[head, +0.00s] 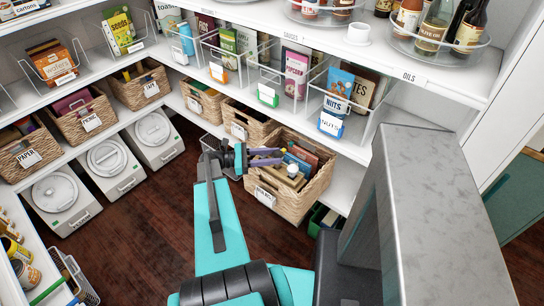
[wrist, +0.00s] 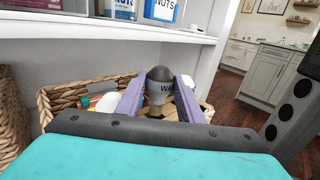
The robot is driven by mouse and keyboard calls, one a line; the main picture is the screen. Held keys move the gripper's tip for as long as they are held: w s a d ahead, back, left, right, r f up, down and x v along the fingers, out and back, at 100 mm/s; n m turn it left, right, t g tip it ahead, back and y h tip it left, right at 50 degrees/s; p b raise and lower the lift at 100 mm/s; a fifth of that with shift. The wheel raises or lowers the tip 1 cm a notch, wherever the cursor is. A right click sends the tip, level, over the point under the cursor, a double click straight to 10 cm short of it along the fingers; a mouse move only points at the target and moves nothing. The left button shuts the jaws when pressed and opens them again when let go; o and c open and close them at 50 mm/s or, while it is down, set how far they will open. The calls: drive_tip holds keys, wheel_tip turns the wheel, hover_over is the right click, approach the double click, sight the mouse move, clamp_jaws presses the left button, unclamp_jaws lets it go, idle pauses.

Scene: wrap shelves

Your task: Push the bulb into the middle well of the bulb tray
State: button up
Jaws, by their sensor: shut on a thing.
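My gripper (wrist: 155,98) has two purple fingers, shut on a dark grey bulb (wrist: 160,76) with a paler lower part and letters starting "WA". The bulb looks upright between the fingertips. A tan bulb tray (wrist: 170,109) shows partly below it, mostly hidden by the fingers. A white bulb (wrist: 109,102) shows left of the fingers and another white bulb (wrist: 187,82) to the right. In the head view my gripper (head: 268,157) reaches over a woven basket (head: 312,192), where a white bulb (head: 292,170) shows. The middle well and any contact with it are hidden.
Boxes (head: 302,156) stand in the basket behind the bulbs. Another woven basket (head: 247,125) is to the left. The dark wood floor (head: 130,240) is open in front.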

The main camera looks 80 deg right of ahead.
drive_tip(key=shift+f+b, duration=0.45)
drive_tip(key=shift+f, duration=0.85)
idle(0.4)
drive_tip(key=o, duration=1.1)
drive_tip(key=shift+o, duration=0.2)
drive_tip(key=shift+w, duration=0.15)
drive_tip(key=b+v, duration=0.2)
drive_tip(key=v, duration=1.1)
drive_tip(key=shift+w+a+b, duration=0.15)
drive_tip(key=shift+w+b, duration=0.05)
drive_tip(key=shift+b, duration=0.15)
drive_tip(key=shift+r, duration=0.1)
